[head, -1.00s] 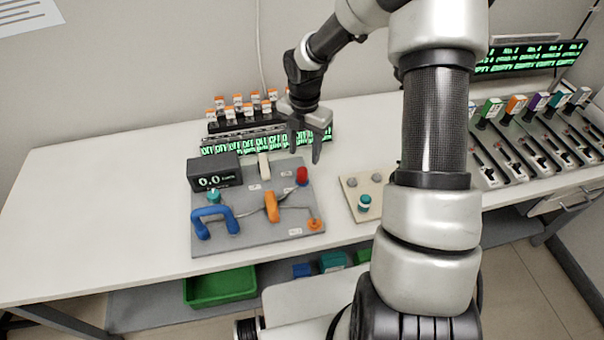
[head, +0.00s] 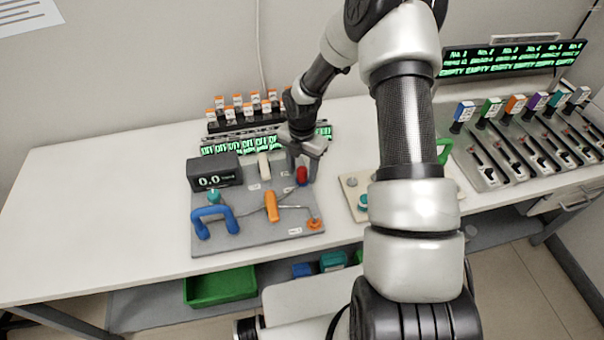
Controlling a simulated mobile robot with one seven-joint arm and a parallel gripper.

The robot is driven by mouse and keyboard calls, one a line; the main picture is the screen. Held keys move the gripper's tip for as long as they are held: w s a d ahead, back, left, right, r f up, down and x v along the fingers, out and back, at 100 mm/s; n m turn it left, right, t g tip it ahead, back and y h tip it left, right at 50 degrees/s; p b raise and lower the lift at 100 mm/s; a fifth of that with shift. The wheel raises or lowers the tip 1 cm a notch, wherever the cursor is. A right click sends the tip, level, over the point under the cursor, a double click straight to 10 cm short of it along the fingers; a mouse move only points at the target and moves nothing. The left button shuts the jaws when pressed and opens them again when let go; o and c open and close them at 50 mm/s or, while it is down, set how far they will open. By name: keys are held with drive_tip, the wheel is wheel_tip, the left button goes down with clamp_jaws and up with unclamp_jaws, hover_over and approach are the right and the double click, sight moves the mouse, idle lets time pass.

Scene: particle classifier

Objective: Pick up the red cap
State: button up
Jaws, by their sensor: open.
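The red cap (head: 302,175) is a small upright red piece at the back right of the grey panel (head: 250,235) on the table. My gripper (head: 303,170) points down at the cap, with its fingers open. One finger shows left of the cap and the other right of it. The cap stands on the panel, and its upper part is close to the fingers. I cannot tell whether either finger touches it.
The panel also bears a blue handle (head: 213,220), an orange lever (head: 271,206), a white piece (head: 264,166) and a display box (head: 214,171). A rack of orange-topped vials (head: 240,113) stands behind. The table's left side (head: 100,210) is clear.

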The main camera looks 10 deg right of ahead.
sight(302, 169)
drive_tip(key=c, duration=1)
drive_tip(key=shift+r, duration=0.1)
wheel_tip(302, 169, up, 10)
drive_tip(key=shift+f, duration=0.1)
